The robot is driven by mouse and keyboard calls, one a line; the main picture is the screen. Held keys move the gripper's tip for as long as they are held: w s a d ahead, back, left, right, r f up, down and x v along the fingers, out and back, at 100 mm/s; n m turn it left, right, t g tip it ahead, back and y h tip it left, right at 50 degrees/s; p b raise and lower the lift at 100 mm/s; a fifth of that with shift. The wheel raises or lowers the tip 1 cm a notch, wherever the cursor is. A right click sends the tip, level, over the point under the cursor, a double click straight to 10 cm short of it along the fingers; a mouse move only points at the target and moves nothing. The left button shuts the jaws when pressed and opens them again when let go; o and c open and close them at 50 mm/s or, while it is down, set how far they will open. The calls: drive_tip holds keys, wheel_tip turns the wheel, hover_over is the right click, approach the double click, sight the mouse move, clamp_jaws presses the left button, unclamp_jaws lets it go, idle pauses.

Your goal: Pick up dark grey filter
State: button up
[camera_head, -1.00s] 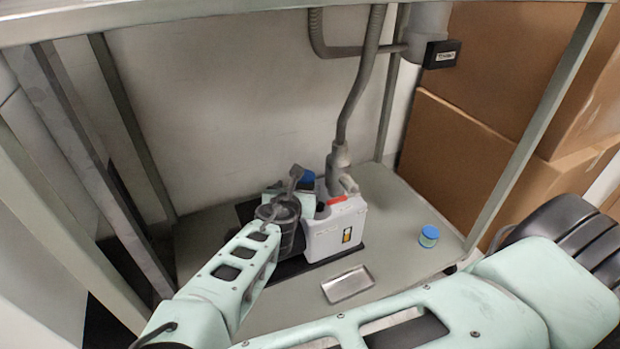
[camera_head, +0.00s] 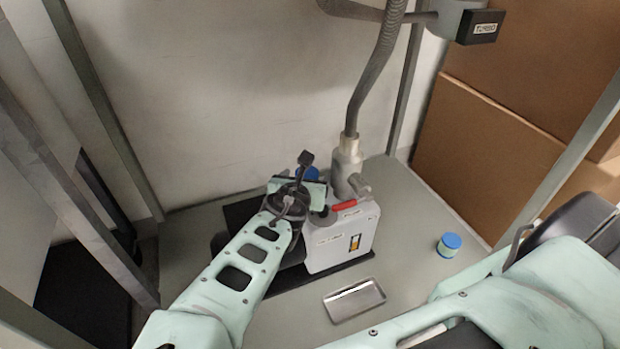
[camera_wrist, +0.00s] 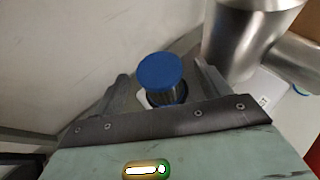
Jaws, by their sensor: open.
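A cylinder with a round blue top (camera_wrist: 160,72) and a dark grey body shows in the wrist view, standing in a pale opening. It seems to be the dark grey filter. In the head view only its blue top (camera_head: 307,173) shows, behind my gripper (camera_head: 303,187), at the back left of the pump. In the wrist view my gripper (camera_wrist: 162,76) is open, one finger on each side of the cylinder, with a visible gap at each side. Whether the fingers are level with the body or above it I cannot tell.
The light grey pump (camera_head: 340,240) with a metal pipe and hose stands right of my gripper. A metal tray (camera_head: 355,300) lies in front; a small blue-lidded jar (camera_head: 449,245) stands to the right. Frame posts and a wall enclose the shelf (camera_head: 405,215); cardboard boxes (camera_head: 480,150) stand beyond.

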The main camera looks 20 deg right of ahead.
drive_tip(key=c, duration=1.1)
drive_tip(key=shift+r, duration=0.1)
